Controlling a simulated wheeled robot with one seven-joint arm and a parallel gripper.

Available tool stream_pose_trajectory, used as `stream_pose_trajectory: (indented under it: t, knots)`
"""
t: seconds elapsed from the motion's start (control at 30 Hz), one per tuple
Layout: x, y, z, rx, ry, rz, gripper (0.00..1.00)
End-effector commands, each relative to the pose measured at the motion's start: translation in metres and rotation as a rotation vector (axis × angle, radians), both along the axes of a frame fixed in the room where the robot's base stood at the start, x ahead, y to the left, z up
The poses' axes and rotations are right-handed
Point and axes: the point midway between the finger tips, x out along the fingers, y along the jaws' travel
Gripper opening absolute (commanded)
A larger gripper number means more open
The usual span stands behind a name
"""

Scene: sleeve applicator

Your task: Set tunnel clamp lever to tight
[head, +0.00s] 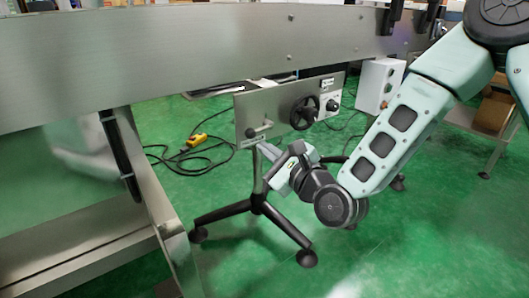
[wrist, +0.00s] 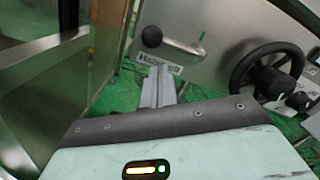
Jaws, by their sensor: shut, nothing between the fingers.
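The clamp lever (head: 259,130) is a short metal bar with a black ball knob, on a grey metal panel (head: 280,97) on a stand. In the wrist view the lever (wrist: 184,47) lies nearly level, its black knob (wrist: 151,37) at the left end and slightly higher. A white label (wrist: 159,63) sits just below it; its print is not clearly legible. My gripper (head: 262,147) is shut and empty, just below the lever in the head view. In the wrist view its fingertips (wrist: 160,72) point up at the label, below the knob. I cannot tell whether they touch the panel.
A black handwheel (head: 304,113) is on the panel right of the lever, with a small dial (head: 332,105) beyond it. A white control box (head: 378,85) stands farther right. A long metal conveyor side (head: 190,55) runs above. A yellow pendant (head: 197,140) and cables lie on the green floor.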

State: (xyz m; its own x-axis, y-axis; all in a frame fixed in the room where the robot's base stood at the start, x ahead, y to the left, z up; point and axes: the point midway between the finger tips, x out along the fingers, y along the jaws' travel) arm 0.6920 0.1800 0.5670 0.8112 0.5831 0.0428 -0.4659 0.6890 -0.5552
Motion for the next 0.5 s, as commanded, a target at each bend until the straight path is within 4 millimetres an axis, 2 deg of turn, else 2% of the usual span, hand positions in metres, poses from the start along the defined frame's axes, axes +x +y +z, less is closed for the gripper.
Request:
stream_pose_trajectory:
  t: [0.2,0.5]
  knots:
    - [-0.0021,0.0070,0.0101,0.000,-0.001,0.001,0.00]
    - [-0.0024,0.0075,0.0113,-0.001,-0.001,0.000,0.00]
